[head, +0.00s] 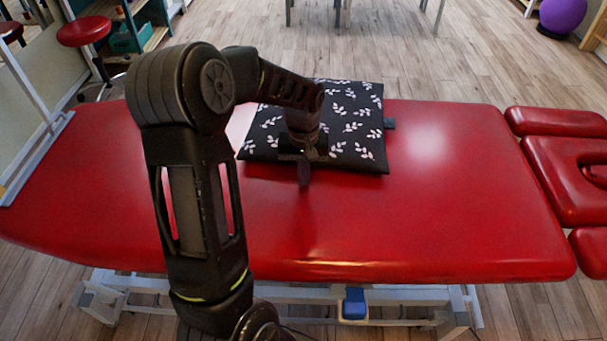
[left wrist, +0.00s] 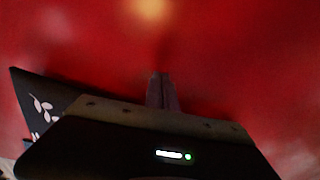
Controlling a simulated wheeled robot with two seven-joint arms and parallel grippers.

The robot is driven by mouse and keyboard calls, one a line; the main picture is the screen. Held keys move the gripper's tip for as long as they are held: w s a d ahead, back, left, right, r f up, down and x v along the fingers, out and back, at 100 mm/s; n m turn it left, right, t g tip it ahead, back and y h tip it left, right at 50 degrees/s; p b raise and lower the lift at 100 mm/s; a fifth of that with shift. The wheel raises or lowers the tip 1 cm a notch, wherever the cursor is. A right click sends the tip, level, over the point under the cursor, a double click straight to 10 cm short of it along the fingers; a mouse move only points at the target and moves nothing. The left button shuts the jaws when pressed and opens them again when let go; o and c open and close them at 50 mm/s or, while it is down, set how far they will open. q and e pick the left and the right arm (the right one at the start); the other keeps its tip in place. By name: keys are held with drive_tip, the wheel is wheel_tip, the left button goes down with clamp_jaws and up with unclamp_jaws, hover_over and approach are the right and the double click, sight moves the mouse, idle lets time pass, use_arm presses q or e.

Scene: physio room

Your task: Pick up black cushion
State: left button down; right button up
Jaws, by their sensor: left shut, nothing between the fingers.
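The black cushion (head: 353,125) with white leaf sprigs lies flat on the red treatment table, towards its far side. My left arm reaches over it from the left in the head view. My left gripper (head: 304,172) points down at the cushion's near edge, with its fingers shut and nothing between them. In the left wrist view, the shut fingers (left wrist: 161,90) stand out against the red surface. A corner of the cushion (left wrist: 40,108) shows at the left there, and the gripper body hides the rest. My right gripper is not in view.
The red table (head: 450,225) is bare on both sides of the cushion and in front of it. Its separate headrest pads (head: 560,165) are at the right. A red stool (head: 85,32) and a purple ball (head: 562,14) stand behind on the wooden floor.

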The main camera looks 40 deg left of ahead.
use_arm(q)
wheel_tip(320, 180, up, 10)
drive_tip(key=shift+s, duration=0.2)
drive_tip(key=c, duration=2.2)
unclamp_jaws()
drive_tip(key=shift+d, duration=0.1)
